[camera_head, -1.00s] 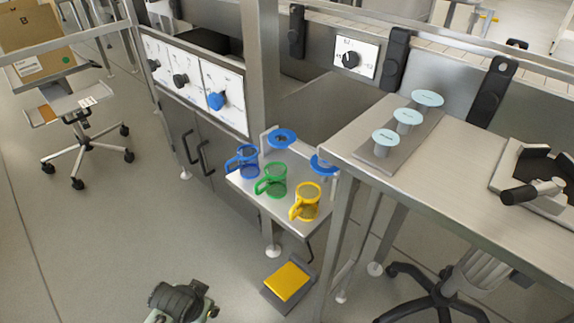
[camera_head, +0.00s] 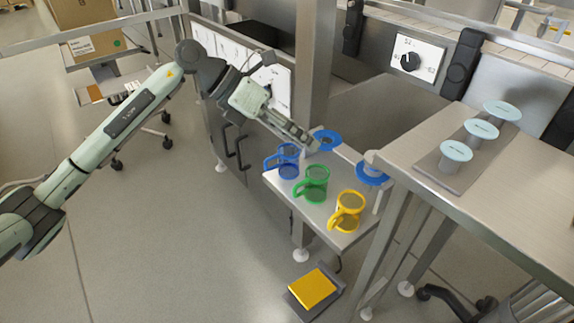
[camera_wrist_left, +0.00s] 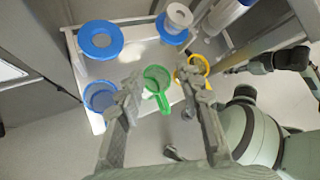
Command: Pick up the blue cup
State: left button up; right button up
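The blue cup (camera_head: 289,170) stands upright at the left end of a small steel shelf (camera_head: 316,213), its handle to the left. In the left wrist view the blue cup (camera_wrist_left: 98,97) is left of the fingers and partly covered by one. My left gripper (camera_head: 303,138) is just above and behind the blue cup in the head view. In the left wrist view the gripper (camera_wrist_left: 165,90) has its fingers wide apart with nothing held. The green cup (camera_wrist_left: 157,80) shows beyond the gap between them. I do not see my right gripper.
The green cup (camera_head: 313,183) and yellow cup (camera_head: 346,210) stand close on the right. Two blue round-rimmed fittings (camera_head: 327,140) (camera_head: 371,176) are at the shelf's back. A steel post (camera_head: 313,70) rises behind, and a higher worktop (camera_head: 480,165) is on the right.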

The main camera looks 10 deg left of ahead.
aim_at(271, 158)
pick_arm(q)
jog(key=a+f+y, duration=0.2)
jog(key=a+y, duration=0.3)
jog(key=a, duration=0.4)
jog(key=x, duration=0.3)
jog(key=w+x, duration=0.1)
jog(key=x, duration=0.3)
jog(key=shift+w+a+f, duration=0.1)
jog(key=shift+w, duration=0.1)
jog(key=shift+c, duration=0.3)
grip_shut()
